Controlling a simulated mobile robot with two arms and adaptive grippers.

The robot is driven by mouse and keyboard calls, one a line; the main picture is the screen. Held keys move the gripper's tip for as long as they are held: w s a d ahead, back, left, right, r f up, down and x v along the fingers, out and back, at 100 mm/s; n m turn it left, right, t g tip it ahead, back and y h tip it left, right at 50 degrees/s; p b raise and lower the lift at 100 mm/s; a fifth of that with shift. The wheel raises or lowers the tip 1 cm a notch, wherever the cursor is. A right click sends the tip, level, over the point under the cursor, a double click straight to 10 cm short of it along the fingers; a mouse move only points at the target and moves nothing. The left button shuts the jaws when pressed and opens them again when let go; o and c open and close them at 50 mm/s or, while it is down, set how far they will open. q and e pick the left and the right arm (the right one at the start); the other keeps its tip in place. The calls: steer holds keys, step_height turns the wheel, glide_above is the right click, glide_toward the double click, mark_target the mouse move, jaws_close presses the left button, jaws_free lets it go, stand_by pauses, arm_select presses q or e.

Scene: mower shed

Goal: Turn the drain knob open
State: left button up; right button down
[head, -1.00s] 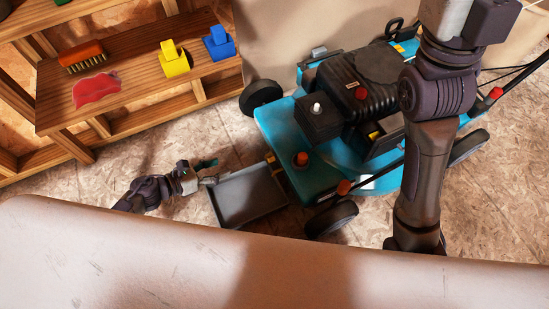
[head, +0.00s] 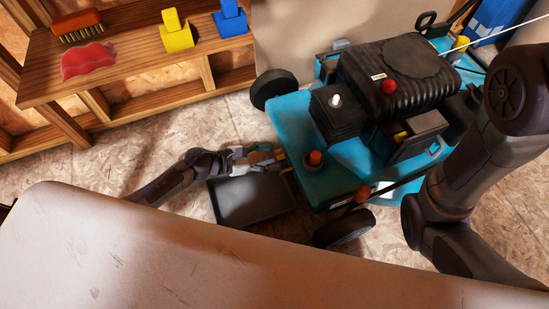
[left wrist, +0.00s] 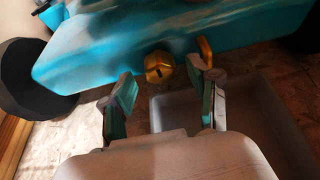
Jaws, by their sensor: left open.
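The teal mower (head: 345,165) stands on the floor. In the left wrist view, a round brass knob (left wrist: 158,67) with a dark slot sits on the mower's teal side (left wrist: 110,62). A second brass fitting (left wrist: 204,50) is just right of it, partly behind a fingertip. I cannot tell which is the drain knob. My left gripper (head: 266,154) is open by the mower's side, above the grey tray's far edge. In the left wrist view its open fingers (left wrist: 165,86) are on either side of the round knob, apparently short of it. My right gripper is out of view.
A grey drain tray (head: 213,200) lies on the floor under my left gripper. A wooden shelf (head: 130,62) at the upper left holds a brush (head: 77,25), a red rag (head: 88,62) and yellow (head: 177,36) and blue (head: 230,22) items. A pale surface (head: 150,250) crosses the foreground.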

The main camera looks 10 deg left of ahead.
arm_select(q)
steer(key=shift+x, duration=1.1)
steer(key=c, duration=1.2)
steer(key=shift+o, duration=0.2)
